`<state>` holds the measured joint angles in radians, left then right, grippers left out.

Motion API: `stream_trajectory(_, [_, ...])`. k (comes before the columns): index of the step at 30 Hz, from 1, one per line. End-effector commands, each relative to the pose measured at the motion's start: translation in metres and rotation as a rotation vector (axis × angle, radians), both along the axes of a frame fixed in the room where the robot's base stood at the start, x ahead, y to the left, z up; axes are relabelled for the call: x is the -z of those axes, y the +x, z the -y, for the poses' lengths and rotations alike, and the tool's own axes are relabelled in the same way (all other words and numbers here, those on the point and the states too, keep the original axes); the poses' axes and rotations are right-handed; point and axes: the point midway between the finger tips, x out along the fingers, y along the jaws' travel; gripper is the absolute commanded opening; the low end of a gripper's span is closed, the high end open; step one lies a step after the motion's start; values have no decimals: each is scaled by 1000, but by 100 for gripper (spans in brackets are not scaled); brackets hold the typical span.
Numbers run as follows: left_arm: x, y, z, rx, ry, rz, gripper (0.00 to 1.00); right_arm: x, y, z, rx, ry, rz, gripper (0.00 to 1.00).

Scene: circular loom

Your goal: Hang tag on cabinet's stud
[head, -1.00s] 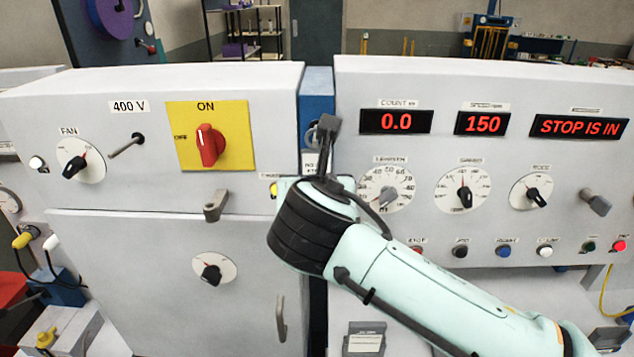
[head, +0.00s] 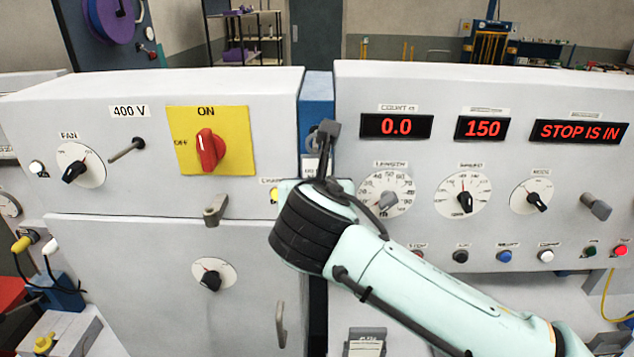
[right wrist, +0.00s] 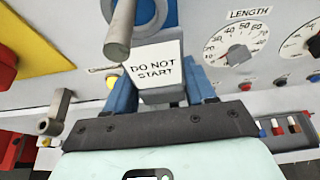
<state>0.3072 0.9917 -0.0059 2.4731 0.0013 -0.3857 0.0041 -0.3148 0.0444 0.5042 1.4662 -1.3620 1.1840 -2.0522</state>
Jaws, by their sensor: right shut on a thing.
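A white tag (right wrist: 155,65) reading DO NOT START is in the right wrist view, with a grey ring at its top. My right gripper (right wrist: 160,92) is shut on the tag's grey lower block, with a blue finger on each side. In the head view my right wrist hides the fingers; part of the tag (head: 311,167) shows behind it, by the gap between the cabinets. A grey stud (head: 127,150) sticks out of the left cabinet (head: 70,195), beside the 400 V label. A grey rod (right wrist: 120,30) overlaps the tag's upper left in the right wrist view; whether they touch is unclear.
A yellow switch plate (head: 240,120) with a red knob is right of the stud. Below it, a grey latch (head: 215,209) sticks out. The right cabinet (head: 400,85) carries red displays, dials and buttons. A blue post (head: 317,90) stands between the cabinets.

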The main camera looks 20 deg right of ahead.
Motion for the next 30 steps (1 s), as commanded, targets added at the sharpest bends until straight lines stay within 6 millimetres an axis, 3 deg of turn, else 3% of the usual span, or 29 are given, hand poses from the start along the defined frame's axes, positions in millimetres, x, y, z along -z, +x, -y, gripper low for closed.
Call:
stream_trajectory(16, [-6,6,0,0,0,7,0,-6,-14,-4,-1,1,2,18])
stream_trajectory(30, [-9,9,0,0,0,10,0,-11,-57,-16,-1,0,1,18])
